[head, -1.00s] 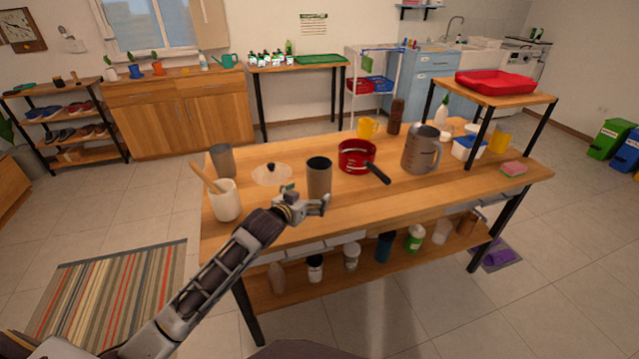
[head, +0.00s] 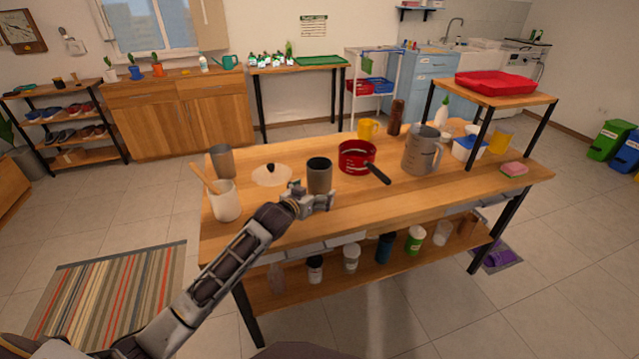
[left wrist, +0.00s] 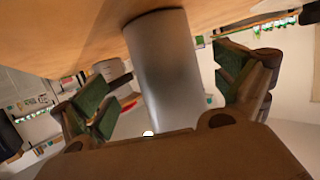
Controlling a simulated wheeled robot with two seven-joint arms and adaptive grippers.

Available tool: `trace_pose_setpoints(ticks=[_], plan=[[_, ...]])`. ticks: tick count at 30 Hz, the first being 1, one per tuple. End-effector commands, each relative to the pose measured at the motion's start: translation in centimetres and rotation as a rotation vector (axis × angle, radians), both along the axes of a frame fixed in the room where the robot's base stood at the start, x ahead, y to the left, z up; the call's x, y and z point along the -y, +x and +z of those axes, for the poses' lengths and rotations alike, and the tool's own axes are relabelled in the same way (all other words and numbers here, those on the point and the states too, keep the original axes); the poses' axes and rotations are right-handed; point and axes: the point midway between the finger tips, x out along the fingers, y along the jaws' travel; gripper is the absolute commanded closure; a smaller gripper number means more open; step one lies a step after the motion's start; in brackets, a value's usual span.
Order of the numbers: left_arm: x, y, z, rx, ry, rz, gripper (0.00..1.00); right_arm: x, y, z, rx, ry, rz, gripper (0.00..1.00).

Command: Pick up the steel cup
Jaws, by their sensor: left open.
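A grey metal cup (head: 319,178) stands upright near the front edge of the wooden table. In the left wrist view the cup (left wrist: 172,75) sits between the two green-padded fingers, with gaps visible on both sides. My left gripper (head: 312,196) is open at the near side of this cup, low on its body, and hides part of its base. A second grey cup (head: 222,161) stands at the table's left end. My right gripper is not in view.
On the table (head: 420,198), a white crock with wooden utensils (head: 225,202) and a clear lid (head: 270,176) are left of the cup. A red saucepan (head: 356,158), its handle pointing front-right, and a large grey jug (head: 420,150) are to the right.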

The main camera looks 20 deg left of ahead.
Motion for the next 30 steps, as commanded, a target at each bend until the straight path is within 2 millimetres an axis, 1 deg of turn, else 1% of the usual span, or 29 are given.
trace_pose_setpoints(ticks=[7, 14, 21, 30], plan=[[0.0, 1.2, -0.2, 0.0, 0.0, 0.0, 0.02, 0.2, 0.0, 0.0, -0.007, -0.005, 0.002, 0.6], [-0.1, 3.0, -0.4, 0.001, 0.0, 0.0, 0.02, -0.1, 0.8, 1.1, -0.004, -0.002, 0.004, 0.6], [0.2, 4.7, -1.0, 0.0, 0.0, 0.0, 0.02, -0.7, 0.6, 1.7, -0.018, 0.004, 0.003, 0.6], [0.3, 5.0, -1.0, 0.0, 0.001, 0.0, 0.02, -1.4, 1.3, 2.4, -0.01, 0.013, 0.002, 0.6]])
